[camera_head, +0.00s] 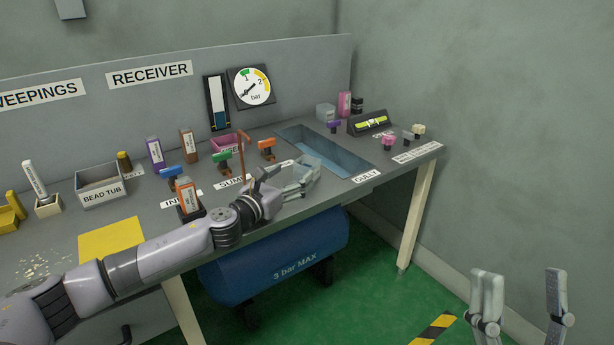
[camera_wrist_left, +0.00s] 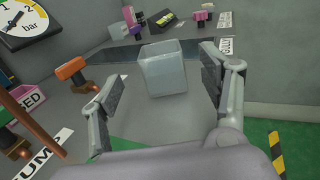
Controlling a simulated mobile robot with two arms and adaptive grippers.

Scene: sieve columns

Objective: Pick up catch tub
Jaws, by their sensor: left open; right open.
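The catch tub, seemingly the pale translucent tub (camera_wrist_left: 163,68), stands upright on the bench in the left wrist view, near the dark edge of the sunken basin. In the head view it shows in part behind my left gripper as a clear shape (camera_head: 306,164). My left gripper (camera_head: 285,180) is open, low over the front of the bench. In the wrist view its fingers stand either side of the tub with visible gaps, and the tub appears just ahead of them. My right gripper (camera_head: 521,300) is open and empty at lower right, away from the bench.
The GULLY basin (camera_head: 328,150) lies beyond the tub. Orange (camera_head: 267,149), green (camera_head: 222,162) and blue (camera_head: 171,176) valve handles and a brown upright rod (camera_head: 244,150) stand left of it. A blue tank (camera_head: 275,262) sits under the bench.

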